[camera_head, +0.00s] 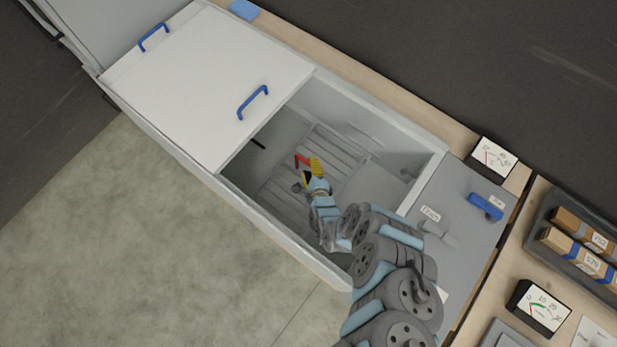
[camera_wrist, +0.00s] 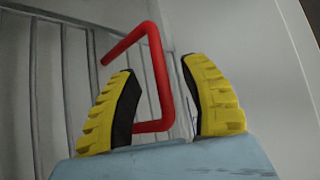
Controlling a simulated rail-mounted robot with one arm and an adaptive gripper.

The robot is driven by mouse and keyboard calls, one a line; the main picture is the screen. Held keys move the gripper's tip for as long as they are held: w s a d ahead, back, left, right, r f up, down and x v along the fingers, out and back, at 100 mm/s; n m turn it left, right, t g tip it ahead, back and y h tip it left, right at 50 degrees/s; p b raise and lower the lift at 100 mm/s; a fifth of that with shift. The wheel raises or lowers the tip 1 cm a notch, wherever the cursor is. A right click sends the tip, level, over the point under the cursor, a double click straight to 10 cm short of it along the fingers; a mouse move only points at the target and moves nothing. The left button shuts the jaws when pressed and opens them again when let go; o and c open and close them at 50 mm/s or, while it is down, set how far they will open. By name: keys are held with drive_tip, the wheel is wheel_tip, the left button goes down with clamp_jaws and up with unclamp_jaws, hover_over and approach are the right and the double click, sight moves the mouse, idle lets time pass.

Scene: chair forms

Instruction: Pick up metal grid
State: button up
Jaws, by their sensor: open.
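The metal grid (camera_head: 281,189) lies low inside the open part of the grey bin, a pale slatted panel; its bars also show in the wrist view (camera_wrist: 64,60). A bent red handle (camera_wrist: 158,75) stands in front of the bars and shows in the head view (camera_head: 301,160); its attachment is hidden. My gripper (camera_wrist: 161,65) has yellow ribbed fingers, spread apart and empty. It reaches down into the bin, close to the handle (camera_head: 314,168). In the wrist view the handle's long side appears between the fingers, and its lower end passes behind the left finger. Contact cannot be told.
A white lid (camera_head: 205,75) with two blue handles covers the bin's left part. The bin's walls (camera_head: 372,125) surround my gripper. A grey panel (camera_head: 455,215) with a blue handle lies to the right, beside gauges (camera_head: 494,156) and a tray of boxes (camera_head: 580,250).

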drive_tip(key=shift+x, duration=1.1)
clamp_jaws()
